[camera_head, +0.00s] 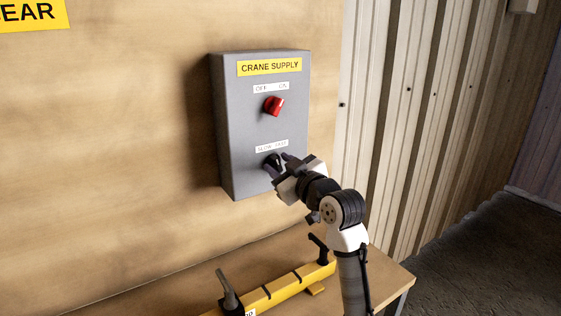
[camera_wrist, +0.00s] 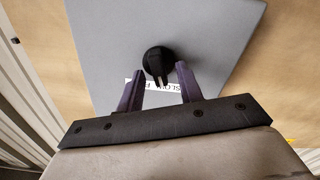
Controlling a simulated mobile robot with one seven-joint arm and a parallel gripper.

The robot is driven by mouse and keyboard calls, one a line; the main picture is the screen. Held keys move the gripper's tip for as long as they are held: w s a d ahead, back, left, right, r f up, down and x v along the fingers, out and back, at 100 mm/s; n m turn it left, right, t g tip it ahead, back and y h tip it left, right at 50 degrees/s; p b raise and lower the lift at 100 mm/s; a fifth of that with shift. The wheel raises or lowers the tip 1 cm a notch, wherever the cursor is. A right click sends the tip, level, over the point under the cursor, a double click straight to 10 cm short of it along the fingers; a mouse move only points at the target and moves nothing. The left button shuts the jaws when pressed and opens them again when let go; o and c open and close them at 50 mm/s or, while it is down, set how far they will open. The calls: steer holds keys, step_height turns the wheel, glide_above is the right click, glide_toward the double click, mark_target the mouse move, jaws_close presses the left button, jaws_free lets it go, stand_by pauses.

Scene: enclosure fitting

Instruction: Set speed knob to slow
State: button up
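The speed knob (camera_wrist: 159,62) is black and round with a light pointer line, on the lower part of the grey crane supply box (camera_head: 229,125). Its SLOW/FAST label (camera_head: 272,146) sits just above it and is partly covered in the wrist view (camera_wrist: 170,88). My gripper (camera_wrist: 160,82) is open, with its two fingers apart at either side of the knob's near edge. I cannot tell whether the fingers touch it. In the head view my gripper (camera_head: 276,162) hides much of the knob. The pointer line runs toward the label in the wrist view.
A red knob (camera_head: 274,106) with an OFF/ON label is higher on the same box. Below, a yellow bar with black handles (camera_head: 285,287) lies on a wooden table (camera_head: 383,272). A corrugated wall (camera_head: 400,110) stands to the right.

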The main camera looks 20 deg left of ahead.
jaws_close()
steer(key=shift+f+n+b, duration=0.2)
steer(key=shift+n+b, duration=0.1)
steer(key=shift+b, duration=0.55)
steer(key=shift+a+n+b, duration=0.1)
steer(key=shift+n+b, duration=0.4)
steer(key=shift+b, duration=0.3)
steer(key=shift+r, duration=0.15)
jaws_free()
steer(key=b+v, duration=0.4)
steer(key=v, duration=1)
